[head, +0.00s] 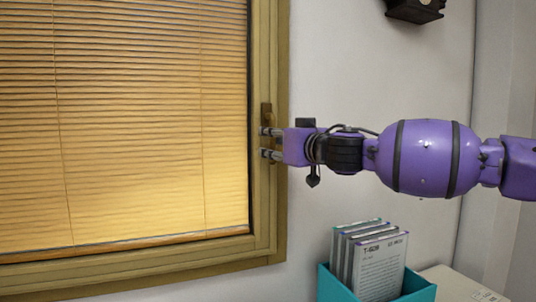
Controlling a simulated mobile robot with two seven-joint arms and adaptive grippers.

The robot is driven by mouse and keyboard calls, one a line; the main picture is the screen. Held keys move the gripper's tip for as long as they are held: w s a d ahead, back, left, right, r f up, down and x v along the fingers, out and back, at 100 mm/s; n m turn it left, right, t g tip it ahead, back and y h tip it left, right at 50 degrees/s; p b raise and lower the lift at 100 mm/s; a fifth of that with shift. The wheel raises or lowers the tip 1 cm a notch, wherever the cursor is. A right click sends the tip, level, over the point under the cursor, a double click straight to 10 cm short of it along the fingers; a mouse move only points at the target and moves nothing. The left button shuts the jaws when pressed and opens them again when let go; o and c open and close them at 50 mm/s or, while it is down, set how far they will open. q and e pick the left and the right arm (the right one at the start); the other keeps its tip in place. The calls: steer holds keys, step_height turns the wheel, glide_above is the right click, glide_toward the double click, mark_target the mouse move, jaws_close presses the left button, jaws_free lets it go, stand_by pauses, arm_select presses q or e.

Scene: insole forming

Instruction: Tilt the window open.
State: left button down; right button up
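The window (270,60) has a wooden frame and a lowered slatted blind lit yellow, and fills the left of the head view. Its frame looks flush and closed. A brown window handle (266,114) sits on the right side of the frame, its visible part upright. My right gripper (264,143) reaches in from the right at the handle, its two fingers apart, one above the other. The fingertips overlap the frame just below the visible part of the handle. I see nothing held between them, and cannot tell whether they touch the handle. My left gripper is not in view.
A teal box (345,289) holding several upright grey cases (380,266) stands below my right arm. A pale cardboard surface (455,285) lies beside it. A dark object (414,10) hangs on the wall at the top. The wall between is bare.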

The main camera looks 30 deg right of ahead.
steer(key=shift+w+a+r, duration=0.15)
steer(key=shift+w+r, duration=0.05)
steer(key=shift+r, duration=0.05)
jaws_close()
stand_by(0.3)
